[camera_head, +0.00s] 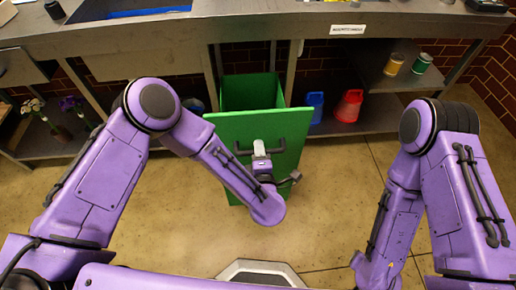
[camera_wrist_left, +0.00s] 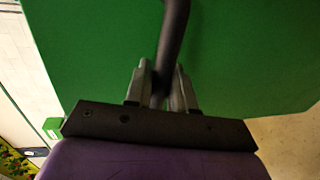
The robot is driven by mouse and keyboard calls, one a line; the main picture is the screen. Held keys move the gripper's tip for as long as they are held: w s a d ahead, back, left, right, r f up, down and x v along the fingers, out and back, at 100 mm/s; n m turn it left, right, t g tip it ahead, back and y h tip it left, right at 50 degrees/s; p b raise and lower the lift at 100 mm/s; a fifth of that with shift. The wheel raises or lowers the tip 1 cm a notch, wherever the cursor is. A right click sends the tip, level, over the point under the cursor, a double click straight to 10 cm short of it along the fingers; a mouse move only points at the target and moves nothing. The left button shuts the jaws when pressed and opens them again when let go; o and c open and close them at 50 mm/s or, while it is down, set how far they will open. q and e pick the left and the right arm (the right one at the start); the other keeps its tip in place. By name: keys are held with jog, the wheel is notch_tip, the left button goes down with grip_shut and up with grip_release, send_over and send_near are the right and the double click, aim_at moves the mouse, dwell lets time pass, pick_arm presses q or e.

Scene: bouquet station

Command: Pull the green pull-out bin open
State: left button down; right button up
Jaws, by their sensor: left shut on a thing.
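The green pull-out bin (camera_head: 228,126) stands out from under the counter, its open top and inside showing behind the front panel. A dark bar handle (camera_head: 296,146) runs across the front panel; it also shows in the left wrist view (camera_wrist_left: 176,30). My left gripper (camera_head: 260,153) is at the middle of the handle. In the left wrist view its two grey fingers (camera_wrist_left: 160,88) sit on either side of the bar, shut on it. The green panel (camera_wrist_left: 90,50) fills most of that view. My right arm is at the right of the head view; its gripper is not visible.
The counter (camera_head: 240,28) runs across the back. A blue pitcher (camera_head: 315,106) and a red pitcher (camera_head: 349,106) stand on the low shelf right of the bin. Yellow (camera_head: 394,64) and green (camera_head: 422,63) spools sit higher. Floor right of the bin is clear.

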pick_arm(q)
jog(key=c, duration=1.1)
grip_release()
jog(key=v, duration=1)
jog(key=shift+s, duration=0.3)
